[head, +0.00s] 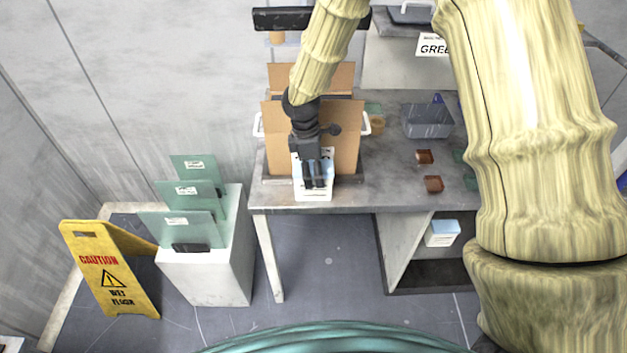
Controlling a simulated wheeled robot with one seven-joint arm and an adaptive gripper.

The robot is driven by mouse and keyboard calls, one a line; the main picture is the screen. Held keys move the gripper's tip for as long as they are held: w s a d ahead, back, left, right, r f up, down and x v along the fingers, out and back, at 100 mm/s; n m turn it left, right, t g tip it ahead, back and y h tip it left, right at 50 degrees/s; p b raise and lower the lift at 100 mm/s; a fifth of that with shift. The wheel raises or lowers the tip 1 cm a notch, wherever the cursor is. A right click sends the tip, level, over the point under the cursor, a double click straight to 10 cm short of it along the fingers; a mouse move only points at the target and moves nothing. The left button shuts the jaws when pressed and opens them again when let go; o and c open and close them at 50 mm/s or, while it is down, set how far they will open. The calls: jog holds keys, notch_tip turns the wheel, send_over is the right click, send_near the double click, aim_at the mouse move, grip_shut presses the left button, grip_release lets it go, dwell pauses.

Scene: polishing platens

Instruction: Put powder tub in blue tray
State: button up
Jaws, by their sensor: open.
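A white tub with a pale blue top (314,195) stands at the front left edge of the grey table, in front of a cardboard box. It may be the powder tub; I cannot read its label. My gripper (316,184) points down at this tub with its fingers open. The fingers overlap the tub in the picture and hide part of it; I cannot tell whether they touch it. A similar white tub with a pale blue top (442,233) sits on the shelf under the table. A translucent blue-grey tray (428,122) stands at the back right of the table.
The open cardboard box (347,140) stands close behind my gripper. Small brown blocks (433,184) lie to the right. Green glass panels (180,228) stand on a white plinth at left, beside a yellow caution sign (112,270). The table's middle is mostly bare.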

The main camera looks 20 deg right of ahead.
jog(key=shift+f, duration=0.25)
dwell(0.5)
jog(key=c, duration=1.3)
grip_shut()
jog(key=shift+r, duration=0.2)
